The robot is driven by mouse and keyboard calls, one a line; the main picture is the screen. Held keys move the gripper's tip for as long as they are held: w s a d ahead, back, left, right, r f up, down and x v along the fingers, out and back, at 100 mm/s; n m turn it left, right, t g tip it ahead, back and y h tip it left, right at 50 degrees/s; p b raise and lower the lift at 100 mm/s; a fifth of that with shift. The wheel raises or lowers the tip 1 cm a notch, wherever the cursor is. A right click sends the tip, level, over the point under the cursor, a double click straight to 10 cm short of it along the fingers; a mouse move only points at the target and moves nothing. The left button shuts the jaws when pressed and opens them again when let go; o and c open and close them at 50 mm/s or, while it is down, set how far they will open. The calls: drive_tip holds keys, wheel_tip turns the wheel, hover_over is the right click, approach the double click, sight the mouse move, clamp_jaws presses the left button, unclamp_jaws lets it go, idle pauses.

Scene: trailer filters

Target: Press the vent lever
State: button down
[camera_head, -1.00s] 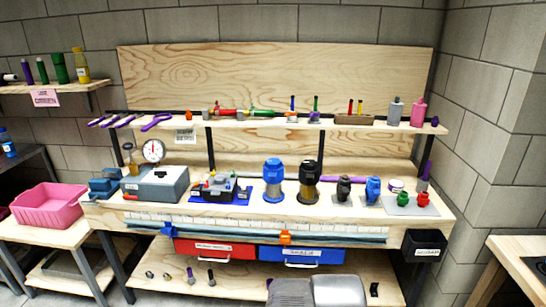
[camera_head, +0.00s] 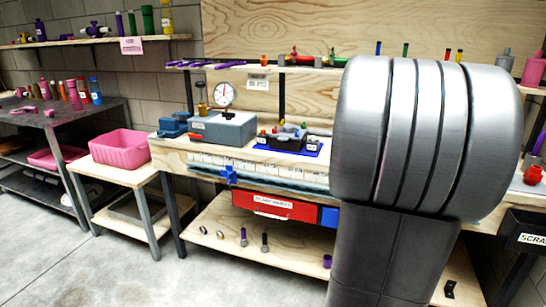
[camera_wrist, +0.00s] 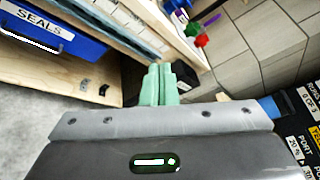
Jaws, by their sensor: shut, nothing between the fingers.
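I cannot make out the vent lever with certainty in either view. On the workbench (camera_head: 205,160), a grey box (camera_head: 222,128) with a round dial gauge (camera_head: 223,94) stands left of a black device with small coloured parts (camera_head: 284,137) on a blue mat. My large grey arm hides the bench to the right of these in the head view, including the blue and black housings. My gripper (camera_wrist: 160,68) shows in the wrist view with its pale green fingers together and empty, over the bench's front edge near a black bin (camera_wrist: 186,75).
A pink tub (camera_head: 120,148) stands on a low table at left. The red drawer (camera_head: 275,206) and the blue SEALS drawer (camera_wrist: 45,32) are under the bench top. The black scrap bin (camera_head: 525,228) hangs at right. Floor at front left is clear.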

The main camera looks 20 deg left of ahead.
drive_tip(key=s+d+f+m+g+h+b, duration=0.1)
drive_tip(key=d+f+m+g+h+b, duration=0.2)
drive_tip(key=m+h, duration=0.3)
drive_tip(key=s+d+f+m+g+h+b, duration=0.2)
drive_tip(key=d+m+h+b, duration=0.3)
drive_tip(key=m, duration=0.8)
drive_tip(key=shift+s+f+g+h+b, duration=0.2)
drive_tip(key=shift+f+g+h+b, duration=0.25)
drive_tip(key=shift+f+g, duration=0.35)
drive_tip(key=shift+r, duration=0.15)
